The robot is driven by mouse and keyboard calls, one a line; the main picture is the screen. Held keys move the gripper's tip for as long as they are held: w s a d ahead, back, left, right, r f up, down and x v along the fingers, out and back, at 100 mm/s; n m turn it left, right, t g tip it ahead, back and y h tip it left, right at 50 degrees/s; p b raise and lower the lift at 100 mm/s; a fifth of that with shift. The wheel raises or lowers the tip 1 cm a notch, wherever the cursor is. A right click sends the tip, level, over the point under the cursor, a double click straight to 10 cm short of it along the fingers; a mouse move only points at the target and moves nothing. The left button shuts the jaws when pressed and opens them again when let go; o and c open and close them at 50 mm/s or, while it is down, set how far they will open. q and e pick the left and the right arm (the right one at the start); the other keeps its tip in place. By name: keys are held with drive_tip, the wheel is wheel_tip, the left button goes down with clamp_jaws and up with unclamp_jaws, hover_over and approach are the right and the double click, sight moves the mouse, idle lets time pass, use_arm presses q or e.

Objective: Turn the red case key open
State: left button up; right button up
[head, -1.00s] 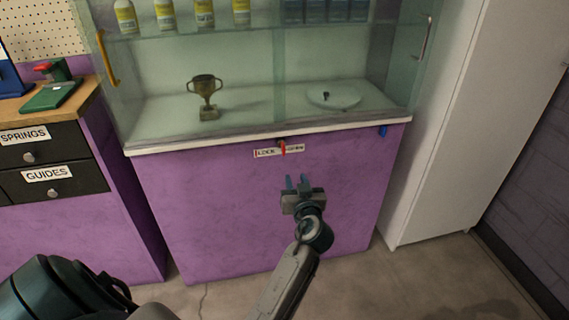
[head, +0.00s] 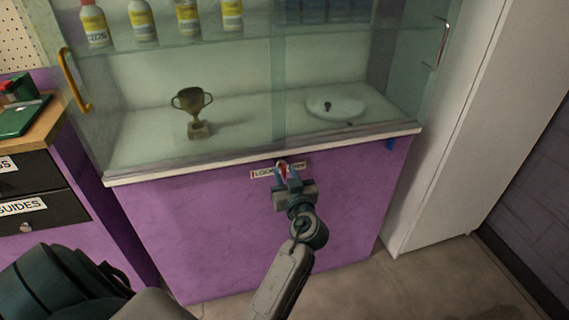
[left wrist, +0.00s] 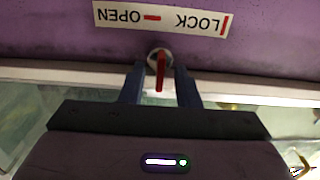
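The red key (head: 283,170) sits in the lock on the purple front of the display case (head: 190,220), just below the white ledge. In the left wrist view the red key (left wrist: 160,72) stands upright in the picture, in line with the vertical red mark beside LOCK on the label (left wrist: 162,19); the mark beside OPEN is horizontal. My left gripper (head: 286,172) is at the lock. In the left wrist view its fingers (left wrist: 159,84) are apart, one on each side of the key, with gaps visible. My right gripper is not in view.
A glass cabinet above the lock holds a trophy (head: 192,112), a white round plate (head: 336,104) and several bottles on a shelf. A yellow handle (head: 75,82) is at the left. A white cupboard (head: 465,130) stands right; drawers (head: 35,185) stand left.

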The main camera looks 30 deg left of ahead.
use_arm(q)
drive_tip(key=shift+a, duration=0.1)
drive_tip(key=shift+c, duration=0.4)
clamp_jaws()
